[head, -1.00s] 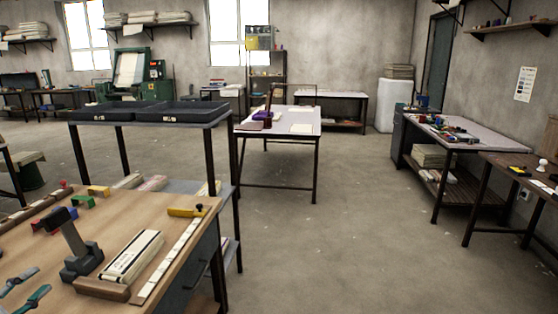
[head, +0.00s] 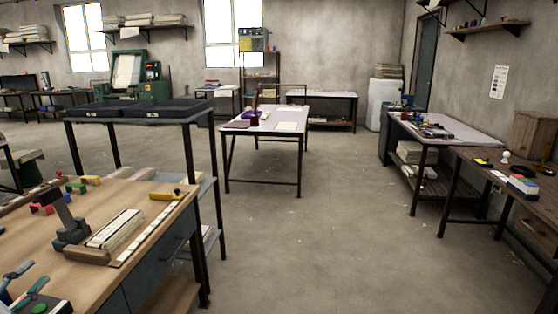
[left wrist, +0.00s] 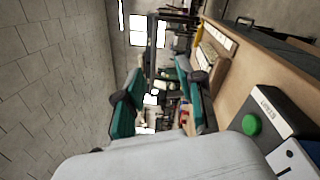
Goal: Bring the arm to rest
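My left gripper (head: 37,272) shows at the lower left of the head view as two teal fingers, over the near edge of the wooden workbench. In the left wrist view its teal fingers (left wrist: 160,78) stand apart. Only the distant room shows between them, so it is open and empty. The rest of my left arm is mostly out of the head view. My right gripper is in neither view.
The wooden workbench (head: 130,200) holds a grey clamp-like tool (head: 70,225), a strip stack (head: 116,230) and a yellow-handled tool (head: 165,196). A box with a green button (left wrist: 252,125) is near my left gripper. Open floor (head: 310,250) lies in the middle.

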